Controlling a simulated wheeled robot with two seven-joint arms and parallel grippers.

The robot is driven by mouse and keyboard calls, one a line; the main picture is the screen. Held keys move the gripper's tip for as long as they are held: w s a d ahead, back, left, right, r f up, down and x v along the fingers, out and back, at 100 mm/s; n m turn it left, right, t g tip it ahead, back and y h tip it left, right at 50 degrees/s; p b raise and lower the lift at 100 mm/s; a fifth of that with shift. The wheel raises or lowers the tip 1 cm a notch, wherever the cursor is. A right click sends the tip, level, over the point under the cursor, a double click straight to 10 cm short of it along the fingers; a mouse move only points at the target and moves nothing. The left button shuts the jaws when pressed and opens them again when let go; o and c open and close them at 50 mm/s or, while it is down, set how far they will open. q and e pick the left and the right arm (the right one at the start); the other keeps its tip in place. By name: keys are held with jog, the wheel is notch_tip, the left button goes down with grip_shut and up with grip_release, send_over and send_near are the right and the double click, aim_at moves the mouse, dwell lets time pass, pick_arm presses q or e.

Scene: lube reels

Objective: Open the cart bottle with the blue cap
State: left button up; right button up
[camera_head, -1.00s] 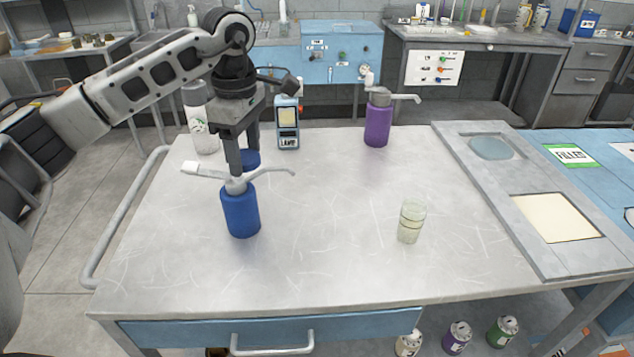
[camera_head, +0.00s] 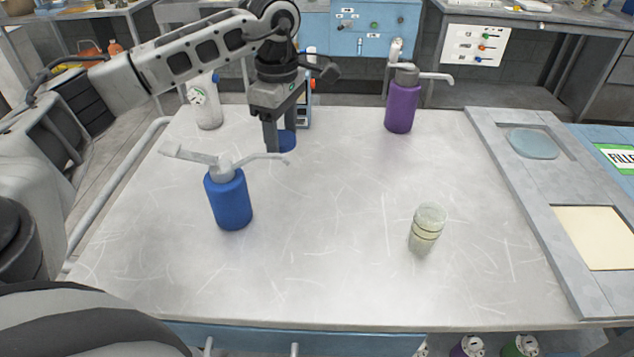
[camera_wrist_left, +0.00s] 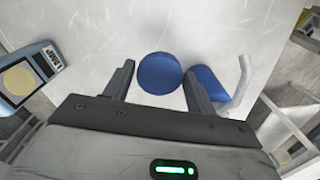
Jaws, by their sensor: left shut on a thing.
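A round blue cap (camera_head: 287,141) shows low by the table top, behind the blue pump bottle (camera_head: 228,200). My left gripper (camera_head: 279,146) reaches down to the cap from above. Whether a bottle is under the cap cannot be told. The blue bottle stands upright with a pale pump head, apart from the fingers; it also shows in the wrist view (camera_wrist_left: 208,88). My right gripper is not in view.
A purple pump bottle (camera_head: 402,106) stands at the back. A glass jar (camera_head: 426,230) stands at the front right. A white bottle (camera_head: 207,105) and a handheld meter (camera_wrist_left: 30,75) are near the gripper. The table's middle is clear.

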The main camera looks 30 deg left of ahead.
pick_arm(q)
send_over(286, 189)
jog(key=f, duration=0.4)
jog(key=f+p, duration=0.1)
jog(key=f, duration=0.1)
jog(key=shift+w+a+f, duration=0.1)
jog(key=shift+w+f, duration=0.15)
notch_tip(286, 189, down, 4)
jog(key=shift+r, duration=0.1)
jog(key=shift+f, duration=0.25)
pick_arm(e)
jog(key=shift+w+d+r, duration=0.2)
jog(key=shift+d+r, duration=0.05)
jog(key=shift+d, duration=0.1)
pick_arm(q)
jog(key=shift+f, duration=0.2)
jog(key=shift+s+f, duration=0.1)
jog(key=shift+f, duration=0.1)
jog(key=o, duration=1.1)
jog(key=shift+s, duration=0.15)
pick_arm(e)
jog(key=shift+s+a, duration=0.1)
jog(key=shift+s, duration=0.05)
pick_arm(q)
jog(key=shift+f, duration=0.1)
